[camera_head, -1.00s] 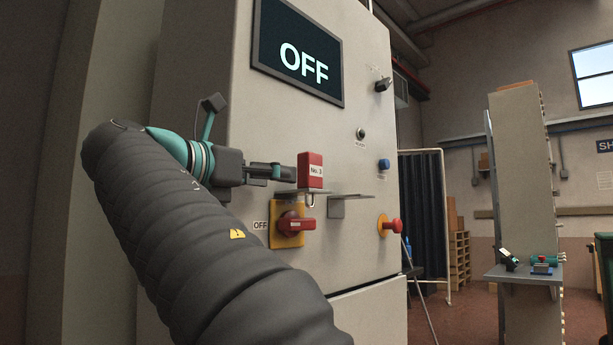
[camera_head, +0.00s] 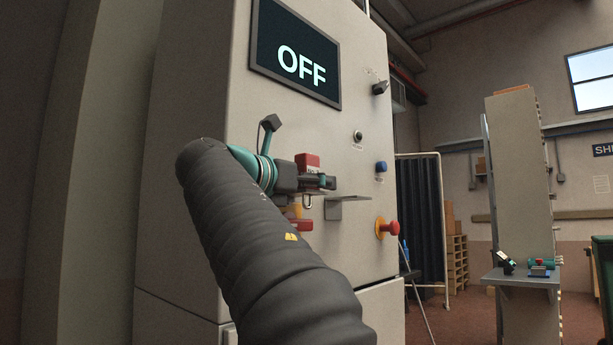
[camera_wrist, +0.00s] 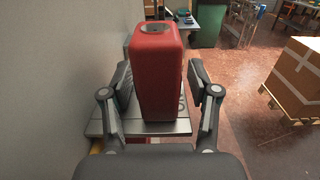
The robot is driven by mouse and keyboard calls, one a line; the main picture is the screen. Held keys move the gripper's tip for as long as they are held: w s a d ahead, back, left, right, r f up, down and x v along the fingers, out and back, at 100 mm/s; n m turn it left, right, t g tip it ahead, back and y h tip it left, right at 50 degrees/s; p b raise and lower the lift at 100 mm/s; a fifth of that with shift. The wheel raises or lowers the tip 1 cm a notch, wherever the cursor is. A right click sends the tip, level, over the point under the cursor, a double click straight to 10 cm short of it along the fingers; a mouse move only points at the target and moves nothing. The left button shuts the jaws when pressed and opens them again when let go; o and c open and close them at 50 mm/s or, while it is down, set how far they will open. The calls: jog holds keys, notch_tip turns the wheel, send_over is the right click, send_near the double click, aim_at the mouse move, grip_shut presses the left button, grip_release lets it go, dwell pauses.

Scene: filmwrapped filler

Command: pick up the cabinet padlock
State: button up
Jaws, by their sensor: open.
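The red cabinet padlock (camera_head: 306,161) stands upright on a small metal shelf on the cabinet front; its shackle hangs below. In the wrist view the red padlock body (camera_wrist: 157,85) stands on the grey shelf (camera_wrist: 99,127) between my two fingers. My gripper (camera_head: 326,183) is open, with one finger on each side of the padlock, and hides the lower part of its body in the head view. In the wrist view my gripper (camera_wrist: 160,85) shows small gaps to the padlock on both sides.
The cabinet (camera_head: 205,90) has an OFF screen (camera_head: 297,58) above. An empty bracket (camera_head: 346,203) is right of the padlock, with a red emergency button (camera_head: 389,228) below right. The red and yellow switch (camera_head: 304,224) is mostly behind my arm.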

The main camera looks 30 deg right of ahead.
aim_at(313, 158)
jog(key=shift+w+d, duration=0.1)
jog(key=shift+d, duration=0.1)
grip_shut()
jog(key=shift+r, duration=0.1)
jog(key=shift+r+p, duration=0.35)
jog(key=shift+r, duration=0.15)
notch_tip(313, 158, up, 4)
jog(key=shift+f+p, duration=0.1)
jog(key=shift+p, duration=1.15)
jog(key=s+d+r, duration=0.6)
jog(key=d, duration=0.3)
jog(key=shift+d, duration=0.4)
jog(key=shift+s, duration=0.1)
